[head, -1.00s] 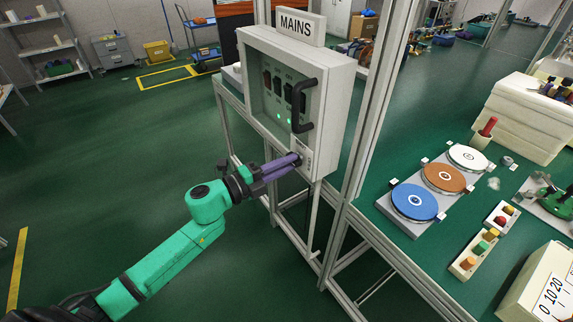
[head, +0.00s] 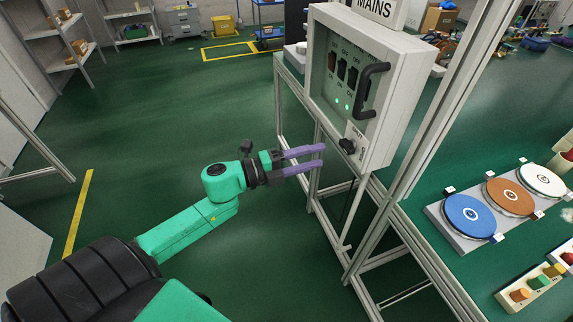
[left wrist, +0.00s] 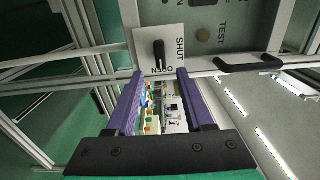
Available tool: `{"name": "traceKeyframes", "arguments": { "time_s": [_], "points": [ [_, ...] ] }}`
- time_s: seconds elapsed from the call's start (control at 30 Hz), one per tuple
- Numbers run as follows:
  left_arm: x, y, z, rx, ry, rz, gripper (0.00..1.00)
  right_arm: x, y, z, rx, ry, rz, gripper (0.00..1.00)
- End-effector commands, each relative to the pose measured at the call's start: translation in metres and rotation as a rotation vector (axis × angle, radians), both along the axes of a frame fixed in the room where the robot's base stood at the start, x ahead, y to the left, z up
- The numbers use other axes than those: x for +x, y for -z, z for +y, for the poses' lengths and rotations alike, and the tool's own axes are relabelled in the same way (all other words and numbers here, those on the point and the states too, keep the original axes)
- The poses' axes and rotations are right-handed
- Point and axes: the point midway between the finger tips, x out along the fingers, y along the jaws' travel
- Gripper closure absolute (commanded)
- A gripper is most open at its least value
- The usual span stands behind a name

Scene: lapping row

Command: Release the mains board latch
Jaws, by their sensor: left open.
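The mains board (head: 385,85) is a pale box with a dark window, switches and green lights. Its door looks shut. The latch (head: 347,146) is a small black knob on a white plate low on the door's front. In the left wrist view the latch (left wrist: 158,54) lies lengthwise in line with the word OPEN, with SHUT to its side. My left gripper (head: 322,156) has purple fingers, open and empty, pointing at the latch from a short gap away. In the left wrist view the latch shows beyond and between the fingertips (left wrist: 160,73). My right gripper is not in view.
A black door handle (head: 372,90) stands out from the board above the latch. A metal frame post (head: 440,120) rises right of the board. A bench (head: 425,240) at the right holds lapping discs and buttons. The green floor (head: 130,110) at the left is clear.

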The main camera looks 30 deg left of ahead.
Motion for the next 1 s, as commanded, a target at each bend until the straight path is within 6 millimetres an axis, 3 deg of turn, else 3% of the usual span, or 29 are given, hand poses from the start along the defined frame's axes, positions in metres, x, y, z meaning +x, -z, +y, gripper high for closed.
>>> {"name": "traceKeyframes", "arguments": {
  "time_s": [0.2, 0.4, 0.87, 0.97, 1.0],
  "points": [
    [-0.040, 0.002, 0.033, 0.002, -0.002, 0.004, 0.47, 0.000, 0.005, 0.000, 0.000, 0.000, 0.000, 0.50],
    [-0.058, 0.000, 0.048, 0.001, 0.000, 0.001, 0.47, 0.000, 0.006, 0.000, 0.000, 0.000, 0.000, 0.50],
    [-0.059, 0.000, 0.049, 0.001, -0.001, 0.000, 0.47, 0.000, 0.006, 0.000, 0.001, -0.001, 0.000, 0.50],
    [-0.054, 0.007, 0.058, -0.021, -0.036, 0.025, 0.47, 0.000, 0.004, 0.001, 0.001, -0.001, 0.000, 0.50],
    [-0.050, 0.016, 0.069, -0.046, -0.078, 0.054, 0.47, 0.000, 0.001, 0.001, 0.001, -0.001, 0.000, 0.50]
  ]
}}
